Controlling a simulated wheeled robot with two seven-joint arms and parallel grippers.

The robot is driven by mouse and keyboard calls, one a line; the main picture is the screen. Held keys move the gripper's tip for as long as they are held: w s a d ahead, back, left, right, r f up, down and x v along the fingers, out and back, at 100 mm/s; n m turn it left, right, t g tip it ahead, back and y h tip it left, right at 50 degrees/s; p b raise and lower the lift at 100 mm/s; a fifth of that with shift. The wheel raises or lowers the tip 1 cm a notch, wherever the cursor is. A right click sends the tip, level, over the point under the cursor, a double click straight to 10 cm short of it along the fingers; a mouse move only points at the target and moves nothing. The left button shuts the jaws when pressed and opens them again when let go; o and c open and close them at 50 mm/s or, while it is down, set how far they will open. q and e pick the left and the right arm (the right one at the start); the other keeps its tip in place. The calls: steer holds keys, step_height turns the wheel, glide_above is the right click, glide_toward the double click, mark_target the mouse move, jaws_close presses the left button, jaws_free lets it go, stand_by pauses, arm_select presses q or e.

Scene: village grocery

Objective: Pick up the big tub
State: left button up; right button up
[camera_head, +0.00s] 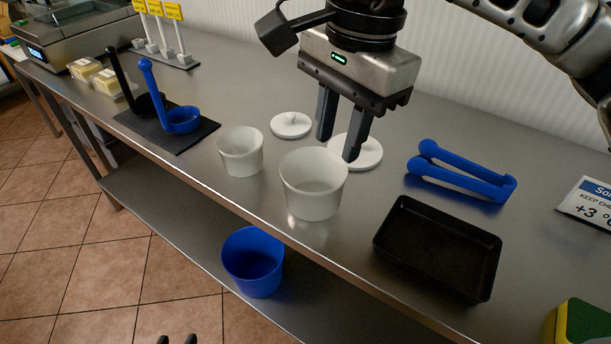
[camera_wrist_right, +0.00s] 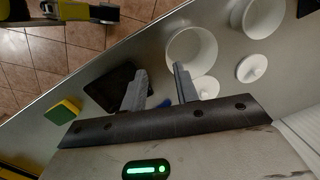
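The big tub (camera_head: 312,190) is a white, empty, open-topped tub standing upright near the counter's front edge. It also shows in the right wrist view (camera_wrist_right: 192,48), beyond the fingertips. A smaller white tub (camera_head: 240,152) stands to its left. My right gripper (camera_head: 337,148) is open and empty, fingers pointing down, in front of the big tub's back rim in the picture; I see no grip on it. One finger overlaps the tub in the wrist view (camera_wrist_right: 159,69). My left gripper (camera_head: 177,340) shows only two dark, separated fingertips at the bottom edge.
Two white lids (camera_head: 291,124) (camera_head: 366,152) lie behind the tubs. Blue tongs (camera_head: 460,172) and a black tray (camera_head: 438,248) lie to the right. Two ladles (camera_head: 182,118) stand on a dark mat to the left. A blue bin (camera_head: 252,262) sits below the counter's edge.

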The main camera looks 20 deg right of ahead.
steer(key=d, duration=0.2)
glide_toward(327, 216)
steer(key=shift+t+h, duration=0.3)
steer(key=shift+h, duration=0.1)
steer(key=shift+w+a+f+p, duration=0.15)
steer(key=shift+f+p, duration=0.1)
steer(key=shift+f, duration=1.3)
steer(key=shift+w+a+f+p, duration=0.15)
steer(key=shift+f+p, duration=0.1)
steer(key=shift+f, duration=1.25)
steer(key=shift+s, duration=0.15)
jaws_close()
